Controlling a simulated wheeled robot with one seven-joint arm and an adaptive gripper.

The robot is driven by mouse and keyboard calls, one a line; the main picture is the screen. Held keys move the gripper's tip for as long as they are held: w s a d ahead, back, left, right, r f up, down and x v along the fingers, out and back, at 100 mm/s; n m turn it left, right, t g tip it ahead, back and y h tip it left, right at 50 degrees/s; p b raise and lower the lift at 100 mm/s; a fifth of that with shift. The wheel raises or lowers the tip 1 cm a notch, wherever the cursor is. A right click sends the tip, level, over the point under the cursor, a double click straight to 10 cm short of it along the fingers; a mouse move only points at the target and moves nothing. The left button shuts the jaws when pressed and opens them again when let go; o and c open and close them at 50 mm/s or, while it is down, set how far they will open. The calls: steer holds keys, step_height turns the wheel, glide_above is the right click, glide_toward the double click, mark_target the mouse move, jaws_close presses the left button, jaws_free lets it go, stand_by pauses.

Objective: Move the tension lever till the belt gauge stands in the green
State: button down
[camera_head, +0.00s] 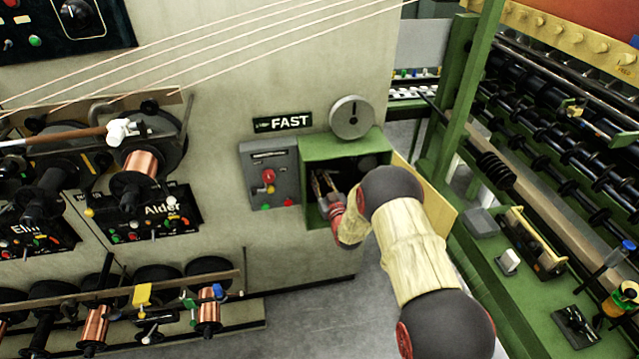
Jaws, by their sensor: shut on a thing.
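The round grey gauge (351,117) is mounted on top of a green open-fronted box (347,147) on the wall. A short dark needle on it points about straight up. No green zone can be made out on its face at this size. My gripper (321,180) reaches into the left part of the box opening, its fingers tilted up and to the left. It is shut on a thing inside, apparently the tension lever. The lever itself is too small, dark and covered by my gripper and arm to make out. My arm hides the lower right of the box.
A grey control panel (269,176) with a red button is left of the box, under a "FAST" sign (283,122). A yellow open door (432,190) stands to the right. Copper spools (138,178) fill the left. A green machine (470,120) bounds the right; grey floor is below.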

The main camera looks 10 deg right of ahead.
steer(key=c, duration=1.5)
jaws_free()
steer(key=s+d, duration=0.1)
steer(key=s, duration=1.1)
steer(key=shift+d, duration=0.15)
steer(key=shift+f, duration=0.15)
